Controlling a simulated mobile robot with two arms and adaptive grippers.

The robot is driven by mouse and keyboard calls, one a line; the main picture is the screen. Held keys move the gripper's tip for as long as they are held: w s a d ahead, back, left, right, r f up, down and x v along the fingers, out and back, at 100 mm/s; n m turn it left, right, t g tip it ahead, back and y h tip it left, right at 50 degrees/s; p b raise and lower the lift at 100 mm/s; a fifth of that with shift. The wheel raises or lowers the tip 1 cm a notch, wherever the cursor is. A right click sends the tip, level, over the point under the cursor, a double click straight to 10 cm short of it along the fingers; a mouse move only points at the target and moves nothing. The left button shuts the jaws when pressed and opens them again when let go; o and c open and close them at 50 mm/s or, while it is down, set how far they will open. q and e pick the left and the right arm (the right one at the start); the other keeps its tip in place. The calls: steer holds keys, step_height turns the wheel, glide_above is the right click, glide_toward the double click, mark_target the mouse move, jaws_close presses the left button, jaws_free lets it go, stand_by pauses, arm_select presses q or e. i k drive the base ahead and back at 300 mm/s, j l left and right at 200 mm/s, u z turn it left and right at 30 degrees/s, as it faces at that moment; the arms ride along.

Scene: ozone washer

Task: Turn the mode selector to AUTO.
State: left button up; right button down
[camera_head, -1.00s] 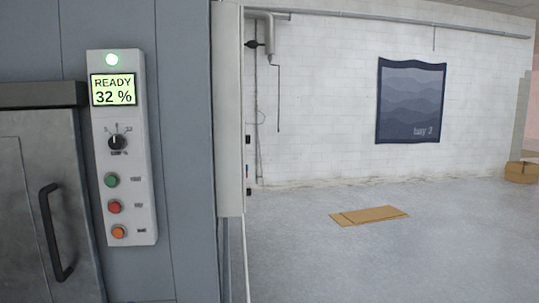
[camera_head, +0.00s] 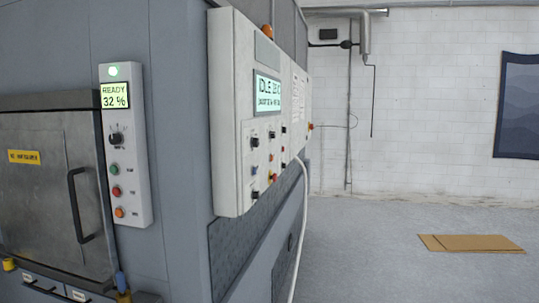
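A white control cabinet (camera_head: 232,130) is mounted on the side of the grey machine, seen at a steep angle. Its lit display (camera_head: 267,93) begins with "IDLE"; the rest is too small to read surely. Below the display are several small dark knobs, one of them a black knob (camera_head: 255,142), with labels too small to read. I cannot tell which is the mode selector or where it points. A narrow panel (camera_head: 125,150) on the machine's front has a black rotary knob (camera_head: 116,139) and a "READY 32 %" screen (camera_head: 114,96). Neither gripper is in view.
A metal door (camera_head: 45,180) with a black handle (camera_head: 80,205) is left of the narrow panel. A pale hose (camera_head: 302,215) hangs from the cabinet. Flat cardboard (camera_head: 470,243) lies on the floor at right; the grey floor (camera_head: 370,260) between is clear.

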mark_target(255, 194)
steer(key=i+l+u, duration=0.1)
steer(key=l, duration=0.25)
steer(key=i+l, duration=0.3)
steer(key=i+l+u, duration=0.15)
steer(key=l, duration=0.25)
steer(key=i+l+u, duration=0.1)
steer(key=l, duration=0.3)
steer(key=i, duration=0.1)
